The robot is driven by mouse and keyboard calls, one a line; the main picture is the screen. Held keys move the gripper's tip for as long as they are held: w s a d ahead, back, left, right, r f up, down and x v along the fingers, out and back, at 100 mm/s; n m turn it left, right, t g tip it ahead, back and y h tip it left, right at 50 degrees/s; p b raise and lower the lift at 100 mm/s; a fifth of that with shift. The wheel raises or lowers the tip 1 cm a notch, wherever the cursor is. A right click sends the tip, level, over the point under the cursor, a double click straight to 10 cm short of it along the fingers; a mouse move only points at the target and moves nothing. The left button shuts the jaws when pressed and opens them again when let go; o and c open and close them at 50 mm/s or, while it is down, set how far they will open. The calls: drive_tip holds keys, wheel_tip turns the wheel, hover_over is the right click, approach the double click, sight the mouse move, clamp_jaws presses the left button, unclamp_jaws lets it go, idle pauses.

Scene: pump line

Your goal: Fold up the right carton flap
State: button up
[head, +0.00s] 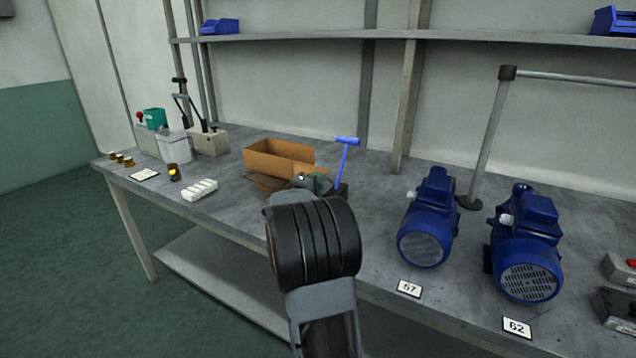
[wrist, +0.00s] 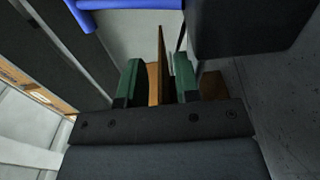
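The open brown carton (head: 280,158) stands on the bench in the head view. A flap (head: 268,183) sticks out low on its near side. My gripper (head: 312,182) is at the carton's right end, partly hidden behind my own wrist. In the wrist view the green fingers of my gripper (wrist: 158,85) are apart. A thin upright brown cardboard panel (wrist: 161,50) shows in line with the gap between them. Another brown piece (wrist: 212,86) shows just right of the right finger. I cannot tell which of these is the right flap, or whether a finger touches cardboard.
A blue T-handle (head: 345,160) rises from a dark block (head: 338,191) close right of my gripper. White parts (head: 200,190) lie left of the carton. Two blue motors (head: 428,220) (head: 526,245) stand to the right. A shelf (head: 300,38) runs above the bench.

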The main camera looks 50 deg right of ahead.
drive_tip(key=shift+w+d, duration=0.1)
drive_tip(key=shift+d, duration=0.5)
clamp_jaws()
